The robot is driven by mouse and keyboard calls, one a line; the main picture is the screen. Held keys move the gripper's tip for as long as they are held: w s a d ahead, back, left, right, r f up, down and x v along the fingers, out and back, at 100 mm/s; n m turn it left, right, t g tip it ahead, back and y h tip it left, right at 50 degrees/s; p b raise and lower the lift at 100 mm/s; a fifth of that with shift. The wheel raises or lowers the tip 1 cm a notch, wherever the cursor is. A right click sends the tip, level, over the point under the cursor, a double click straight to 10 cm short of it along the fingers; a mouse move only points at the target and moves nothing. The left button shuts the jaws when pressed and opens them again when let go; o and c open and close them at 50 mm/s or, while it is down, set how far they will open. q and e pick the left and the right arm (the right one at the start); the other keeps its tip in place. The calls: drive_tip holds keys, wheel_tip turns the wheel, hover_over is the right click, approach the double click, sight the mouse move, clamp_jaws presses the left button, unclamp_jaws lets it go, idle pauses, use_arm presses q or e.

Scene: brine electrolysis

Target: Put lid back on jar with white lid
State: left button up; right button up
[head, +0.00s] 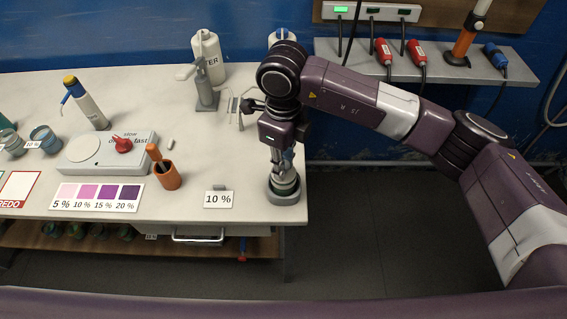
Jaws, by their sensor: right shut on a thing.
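A jar (284,197) with a dark greenish base stands at the table's right front corner, behind and right of the "10 %" card (219,199). My right gripper (284,170) points down directly over the jar. Its fingers are shut on what looks like the pale lid (285,180) at the jar's top. The fingers hide most of the lid, and I cannot tell whether it sits on the rim or just above it. My left gripper is not in view.
A stirrer plate (92,155), an orange cup (167,177) and a colour scale card (98,197) stand to the left. A metal stand (206,95) and a white bottle (209,55) are behind. The table's right edge is close to the jar.

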drive_tip(key=shift+f+b, duration=0.2)
drive_tip(key=shift+b, duration=0.75)
idle(1.2)
drive_tip(key=o, duration=1)
drive_tip(key=shift+o, duration=0.5)
drive_tip(key=o, duration=0.4)
drive_tip(key=shift+r, duration=0.15)
drive_tip(key=shift+r+p, duration=1.3)
drive_tip(key=shift+r, duration=2.1)
